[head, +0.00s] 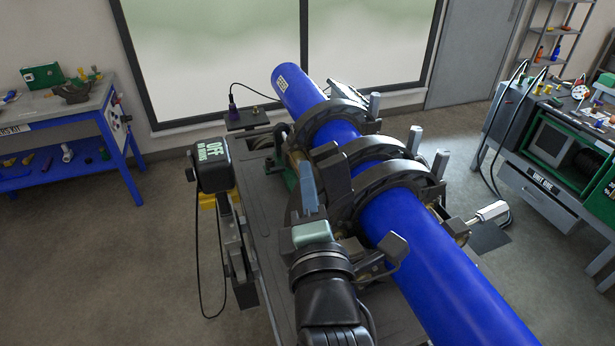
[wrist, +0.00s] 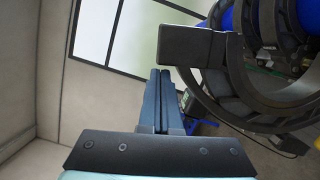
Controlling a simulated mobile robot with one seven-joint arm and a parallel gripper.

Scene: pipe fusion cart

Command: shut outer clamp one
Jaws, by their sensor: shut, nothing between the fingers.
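A blue pipe (head: 430,257) lies across the cart, with black ring clamps around it. The near ring clamp (head: 392,185) and the far ring clamp (head: 331,117) are at the two ends of the group; no label shows which is outer clamp one. My gripper (head: 305,168) is shut and empty, left of the pipe and beside a black clamp block (head: 332,172). In the wrist view my gripper (wrist: 161,74) points up the picture, just left of a black block (wrist: 193,46) on a curved clamp arm (wrist: 245,85). No contact between fingers and block is visible.
A black box marked OFF (head: 213,165) stands at the cart's left edge. A blue workbench (head: 75,140) is at far left, and a grey and green unit (head: 550,150) is at right. Floor at left is clear.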

